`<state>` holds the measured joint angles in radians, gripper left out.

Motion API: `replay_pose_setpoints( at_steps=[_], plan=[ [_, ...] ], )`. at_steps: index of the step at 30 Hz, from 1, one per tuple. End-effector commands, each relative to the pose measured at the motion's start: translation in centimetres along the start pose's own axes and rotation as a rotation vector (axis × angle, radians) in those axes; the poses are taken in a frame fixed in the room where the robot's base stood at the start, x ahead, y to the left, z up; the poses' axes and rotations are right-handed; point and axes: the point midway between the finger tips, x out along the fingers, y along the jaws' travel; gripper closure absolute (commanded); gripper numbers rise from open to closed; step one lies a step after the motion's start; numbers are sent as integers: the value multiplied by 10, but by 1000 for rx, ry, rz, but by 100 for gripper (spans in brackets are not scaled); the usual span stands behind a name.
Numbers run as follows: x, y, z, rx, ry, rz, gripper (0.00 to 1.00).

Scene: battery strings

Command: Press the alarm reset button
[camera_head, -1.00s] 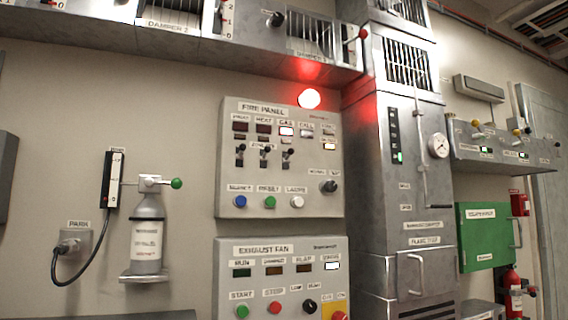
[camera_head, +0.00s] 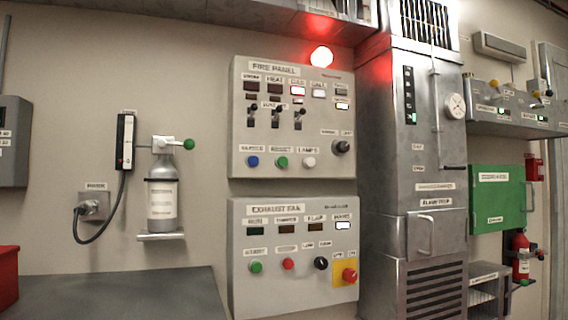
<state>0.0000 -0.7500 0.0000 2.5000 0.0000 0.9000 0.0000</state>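The fire panel (camera_head: 315,75) is a grey box on the wall in the middle of the head view. Its lower row has a blue button (camera_head: 252,161), a green button (camera_head: 281,162) under a label that reads like RESET, and a white button (camera_head: 309,162). A black knob (camera_head: 340,147) is to their right. A red alarm lamp (camera_head: 321,56) glows at the panel's top edge. Two indicator windows in the upper row and one at the right are lit. Several black toggles sit below. My gripper is not in view.
The exhaust fan panel (camera_head: 268,296) hangs directly below, with green and red buttons and a red knob on yellow. A grey worktop (camera_head: 120,290) is at lower left. A gas cylinder (camera_head: 162,200) hangs left of the panels. A tall metal cabinet (camera_head: 435,245) stands right.

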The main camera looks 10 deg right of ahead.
Motion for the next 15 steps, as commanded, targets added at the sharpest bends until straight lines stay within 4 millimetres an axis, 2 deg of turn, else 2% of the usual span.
replay_pose_setpoints(
  at_steps=[2,12,15],
  plan=[
    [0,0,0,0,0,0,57],
    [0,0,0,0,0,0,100],
    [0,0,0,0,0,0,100]
  ],
)
